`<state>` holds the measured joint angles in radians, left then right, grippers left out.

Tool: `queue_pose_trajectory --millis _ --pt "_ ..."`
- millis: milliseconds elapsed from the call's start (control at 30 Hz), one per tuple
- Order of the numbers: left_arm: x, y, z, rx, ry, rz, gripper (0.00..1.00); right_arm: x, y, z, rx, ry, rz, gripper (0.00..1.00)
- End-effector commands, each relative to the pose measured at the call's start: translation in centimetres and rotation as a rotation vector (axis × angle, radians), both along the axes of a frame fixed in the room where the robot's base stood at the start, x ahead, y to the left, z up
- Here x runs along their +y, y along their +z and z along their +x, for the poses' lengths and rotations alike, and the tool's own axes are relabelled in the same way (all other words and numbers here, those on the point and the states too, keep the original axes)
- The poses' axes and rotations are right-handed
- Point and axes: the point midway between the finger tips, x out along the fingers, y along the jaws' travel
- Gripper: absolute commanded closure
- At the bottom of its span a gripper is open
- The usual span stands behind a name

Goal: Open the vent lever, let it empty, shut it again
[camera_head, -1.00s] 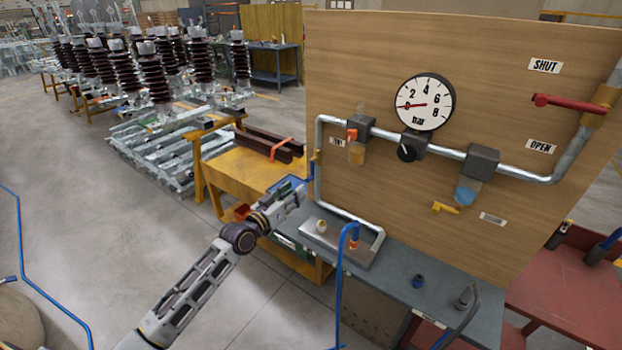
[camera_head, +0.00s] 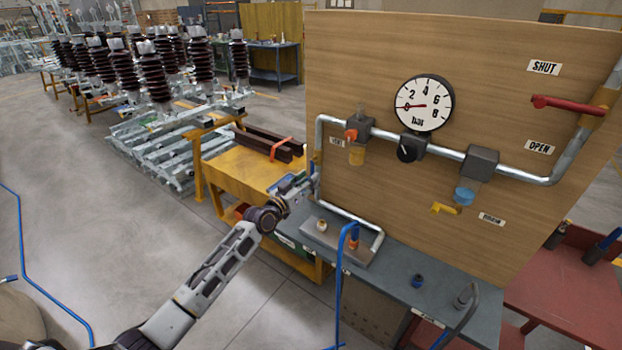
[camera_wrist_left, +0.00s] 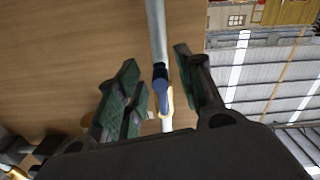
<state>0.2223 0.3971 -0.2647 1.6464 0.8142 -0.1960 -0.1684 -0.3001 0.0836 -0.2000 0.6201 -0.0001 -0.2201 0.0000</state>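My left gripper (camera_head: 308,184) is at the board's left edge, by the vertical end of the metal pipe (camera_head: 332,213). The left wrist view shows its fingers (camera_wrist_left: 158,78) open and apart, on either side of that pipe. A yellow-edged lever with a dark blue body (camera_wrist_left: 163,82) sits on the pipe between the fingers; I cannot tell whether they touch it. A small label (camera_head: 337,143) is beside this pipe, too small to read surely. The gauge (camera_head: 424,103) has its red needle near 0. My right gripper is not in view.
A red lever (camera_head: 565,104) is near the SHUT label (camera_head: 544,67). A blue hose (camera_head: 341,275) rises before the grey bench (camera_head: 400,287).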

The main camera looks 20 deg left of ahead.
Motion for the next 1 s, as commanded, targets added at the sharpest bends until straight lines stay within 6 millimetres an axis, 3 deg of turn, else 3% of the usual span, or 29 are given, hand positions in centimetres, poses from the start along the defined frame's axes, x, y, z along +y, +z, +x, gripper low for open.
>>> queue_pose_trajectory --millis 300,733,1000 --pt "-0.6 0.0 1.8 0.0 0.0 0.0 0.63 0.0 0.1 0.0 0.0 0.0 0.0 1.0" --pt "-0.7 0.0 2.1 0.0 0.0 0.0 0.63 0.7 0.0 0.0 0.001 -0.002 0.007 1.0" --pt "-0.7 0.0 2.1 0.0 0.001 0.0 0.98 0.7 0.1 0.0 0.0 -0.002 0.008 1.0"
